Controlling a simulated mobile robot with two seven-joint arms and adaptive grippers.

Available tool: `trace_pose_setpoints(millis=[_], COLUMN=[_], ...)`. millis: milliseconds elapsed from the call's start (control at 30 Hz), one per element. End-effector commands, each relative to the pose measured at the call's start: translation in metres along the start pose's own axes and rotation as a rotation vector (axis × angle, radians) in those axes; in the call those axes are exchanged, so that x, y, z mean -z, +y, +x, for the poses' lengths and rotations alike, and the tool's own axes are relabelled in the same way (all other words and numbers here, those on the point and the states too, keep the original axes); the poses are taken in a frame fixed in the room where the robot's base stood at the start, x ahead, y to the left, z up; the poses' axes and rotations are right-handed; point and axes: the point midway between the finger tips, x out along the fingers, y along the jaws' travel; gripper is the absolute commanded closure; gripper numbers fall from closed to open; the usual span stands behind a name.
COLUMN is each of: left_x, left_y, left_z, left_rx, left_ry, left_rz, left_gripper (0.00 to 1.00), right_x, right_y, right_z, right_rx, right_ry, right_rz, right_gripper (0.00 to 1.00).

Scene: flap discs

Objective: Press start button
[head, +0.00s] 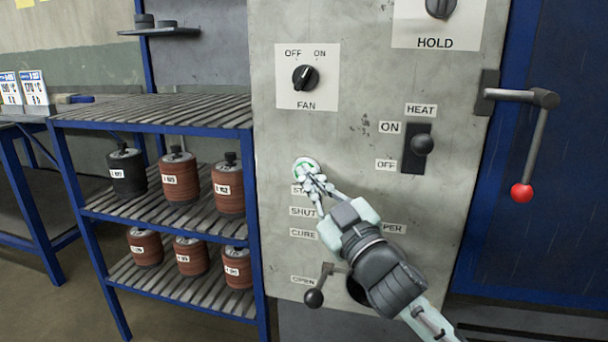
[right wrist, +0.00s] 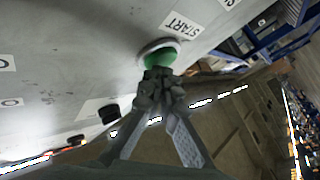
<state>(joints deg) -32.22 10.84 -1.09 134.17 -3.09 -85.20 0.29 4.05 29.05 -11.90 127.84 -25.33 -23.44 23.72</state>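The green start button (head: 305,167) with a pale ring sits on the grey control panel (head: 370,90), above a label partly covered by my gripper. In the right wrist view the green button (right wrist: 160,56) is right at my fingertips, and the START label (right wrist: 182,25) is readable beside it. My right gripper (head: 313,181) has its fingertips together with nothing between them. The fingertips overlap the lower part of the button and appear to touch it; whether the button is pushed in cannot be told. My left gripper is not in view.
Above are the FAN knob (head: 306,77) and HOLD knob (head: 440,6). The HEAT switch (head: 421,146) is to the right. A lever with a black ball (head: 314,297) is below, and a red-ball handle (head: 522,192) juts out at right. A blue rack (head: 160,115) with disc stacks stands at left.

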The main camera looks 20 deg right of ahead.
Motion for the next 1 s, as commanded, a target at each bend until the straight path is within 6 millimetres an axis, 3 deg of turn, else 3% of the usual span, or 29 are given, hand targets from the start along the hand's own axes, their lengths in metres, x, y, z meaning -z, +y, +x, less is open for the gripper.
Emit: trace_pose_setpoints(millis=[33,400,800,1000], left_x=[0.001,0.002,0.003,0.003], left_y=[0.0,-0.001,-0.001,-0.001], left_z=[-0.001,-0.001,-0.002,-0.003], left_rx=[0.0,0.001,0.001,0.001], left_ry=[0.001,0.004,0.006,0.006], left_rz=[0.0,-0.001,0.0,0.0], left_gripper=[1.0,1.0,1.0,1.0], right_x=[-0.007,-0.007,-0.009,-0.002], right_y=[0.008,0.01,0.008,-0.003], right_z=[0.004,0.006,0.003,-0.009], right_rx=[-0.016,-0.018,-0.017,-0.013], right_ry=[-0.015,-0.011,-0.013,-0.015], right_rz=[-0.008,-0.009,-0.009,-0.007], right_gripper=[1.0,1.0,1.0,1.0])
